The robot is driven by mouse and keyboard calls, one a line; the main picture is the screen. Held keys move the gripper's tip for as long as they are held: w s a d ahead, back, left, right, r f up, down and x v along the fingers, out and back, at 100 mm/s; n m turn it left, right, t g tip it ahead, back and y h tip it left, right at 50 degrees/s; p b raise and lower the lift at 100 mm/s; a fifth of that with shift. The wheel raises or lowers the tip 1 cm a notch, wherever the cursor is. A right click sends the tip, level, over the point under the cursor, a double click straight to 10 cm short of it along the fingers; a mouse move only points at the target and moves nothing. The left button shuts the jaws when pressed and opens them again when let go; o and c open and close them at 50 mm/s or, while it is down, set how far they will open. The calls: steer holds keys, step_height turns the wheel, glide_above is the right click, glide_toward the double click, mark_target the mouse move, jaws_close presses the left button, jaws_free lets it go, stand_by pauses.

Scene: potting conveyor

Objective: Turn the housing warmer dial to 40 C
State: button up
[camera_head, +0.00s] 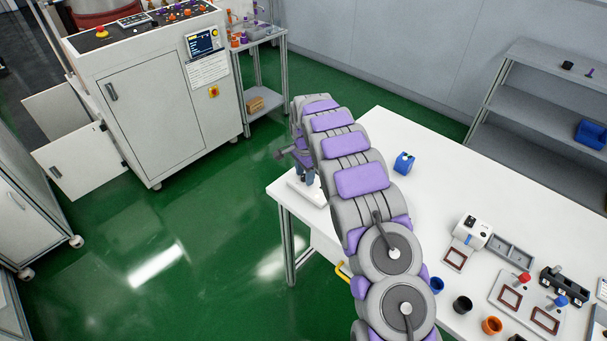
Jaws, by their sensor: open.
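My arm reaches from the bottom of the view up over the left end of the white table (395,135). My gripper (283,154) is at its far end, mostly hidden behind the arm links; it is open, and nothing shows held in it. A white base with blue-grey parts (307,188) stands at the table's left corner under the arm end, partly covered by the arm. A small white device (472,231) with a dark round spot stands at the right on the table. I cannot tell which thing is the housing warmer, and no dial marking is readable.
A blue block (403,163) stands on the table beside my arm. Several cups, including an orange one (491,325), and fixtures with red frames (509,298) fill the table's front right. A white cabinet machine (160,105) stands back left. Green floor lies open between.

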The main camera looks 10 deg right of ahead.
steer(key=shift+d, duration=0.15)
steer(key=shift+a, duration=0.65)
steer(key=c, duration=0.6)
steer(key=shift+d, duration=0.15)
steer(key=c, duration=0.3)
steer(key=shift+d+r, duration=0.1)
steer(key=shift+d, duration=0.05)
jaws_close()
